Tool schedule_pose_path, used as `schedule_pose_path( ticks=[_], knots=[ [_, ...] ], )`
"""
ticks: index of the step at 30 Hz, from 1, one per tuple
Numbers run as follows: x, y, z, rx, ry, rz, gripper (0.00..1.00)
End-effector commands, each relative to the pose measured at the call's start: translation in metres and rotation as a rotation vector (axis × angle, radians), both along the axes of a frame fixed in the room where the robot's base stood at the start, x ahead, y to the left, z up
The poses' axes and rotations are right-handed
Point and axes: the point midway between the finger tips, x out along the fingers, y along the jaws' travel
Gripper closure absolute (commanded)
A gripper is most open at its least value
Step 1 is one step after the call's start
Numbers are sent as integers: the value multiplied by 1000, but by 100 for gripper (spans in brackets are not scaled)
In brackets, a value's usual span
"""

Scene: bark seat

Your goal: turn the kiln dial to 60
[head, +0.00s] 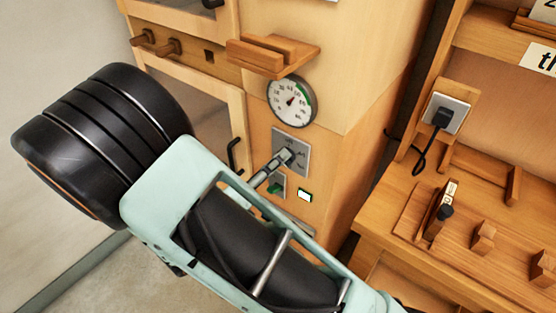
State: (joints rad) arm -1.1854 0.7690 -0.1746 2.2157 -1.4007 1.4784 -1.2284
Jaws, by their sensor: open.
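The kiln dial's square grey plate (304,158) is on the front of the wooden cabinet, below a round gauge. Faint markings show on the plate, but I cannot read them. My gripper (284,157) is at the plate, with its grey fingers reaching in from the lower left. It is open. The fingers cover the middle of the plate, so the knob and its pointing direction are hidden. I cannot tell whether the fingers touch the knob. My pale green arm fills the lower middle of the head view.
A round white gauge (290,101) and a wooden ledge (272,55) are above the plate. A green switch (275,188) and a small lit display (305,195) are just below. A wooden bench (390,215) with a socket and plug (443,117) stands at right.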

Motion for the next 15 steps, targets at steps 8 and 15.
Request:
schedule_pose_path(
  ticks=[8,15],
  knots=[
    [15,-12,0,1,1,1,52],
    [15,-11,0,0,0,1,55]
  ],
)
